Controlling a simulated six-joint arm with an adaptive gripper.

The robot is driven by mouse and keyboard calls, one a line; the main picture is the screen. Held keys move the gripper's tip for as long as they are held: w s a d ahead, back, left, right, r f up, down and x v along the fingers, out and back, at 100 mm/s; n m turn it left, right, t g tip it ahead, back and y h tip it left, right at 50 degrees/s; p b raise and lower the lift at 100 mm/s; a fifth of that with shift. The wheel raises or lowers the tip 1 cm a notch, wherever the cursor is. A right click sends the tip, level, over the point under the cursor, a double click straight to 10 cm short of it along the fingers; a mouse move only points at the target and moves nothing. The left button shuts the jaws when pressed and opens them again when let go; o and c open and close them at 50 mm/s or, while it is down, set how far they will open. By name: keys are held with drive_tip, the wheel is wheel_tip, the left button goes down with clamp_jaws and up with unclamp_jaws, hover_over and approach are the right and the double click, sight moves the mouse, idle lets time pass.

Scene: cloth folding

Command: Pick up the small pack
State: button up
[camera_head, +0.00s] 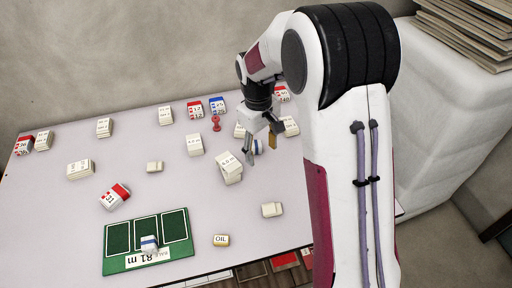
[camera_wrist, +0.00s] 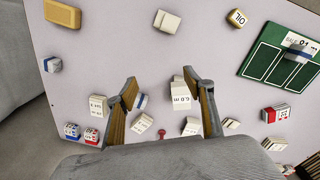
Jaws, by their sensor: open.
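Several small packs lie on the table, and I cannot tell which one the task means. My gripper is open above the table, fingers wide apart, with nothing held. Smaller plain packs lie at the middle left (camera_head: 154,167) and at the front right (camera_head: 271,210).
A green mat (camera_head: 118,262) with three outlined slots lies at the front, with a blue-banded pack (camera_head: 149,245) on it. An OIL pack (camera_head: 221,240) lies right of it. A red pawn-like piece (camera_head: 216,123) stands behind.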

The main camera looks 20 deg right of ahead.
drive_tip(key=w+f+n, duration=0.6)
drive_tip(key=w+f, duration=0.6)
drive_tip(key=n+t, duration=0.2)
drive_tip(key=n, duration=0.2)
approach(256, 143)
drive_tip(key=w+a+f, duration=0.1)
drive_tip(key=a+f, duration=0.1)
drive_tip(key=shift+w+d+r+n+g+h, duration=0.15)
drive_tip(key=shift+n+g+h, duration=0.2)
drive_tip(key=shift+n, duration=0.35)
drive_tip(key=shift+w+d+f, duration=0.1)
drive_tip(key=shift+d+f, duration=0.1)
drive_tip(key=shift+f, duration=1.05)
drive_tip(key=shift+f, duration=0.1)
drive_tip(key=shift+d+f, duration=0.35)
drive_tip(key=shift+f, duration=0.55)
drive_tip(key=shift+d+f, duration=0.35)
drive_tip(key=shift+f, duration=0.5)
drive_tip(key=shift+d+f, duration=0.1)
drive_tip(key=shift+f, duration=0.6)
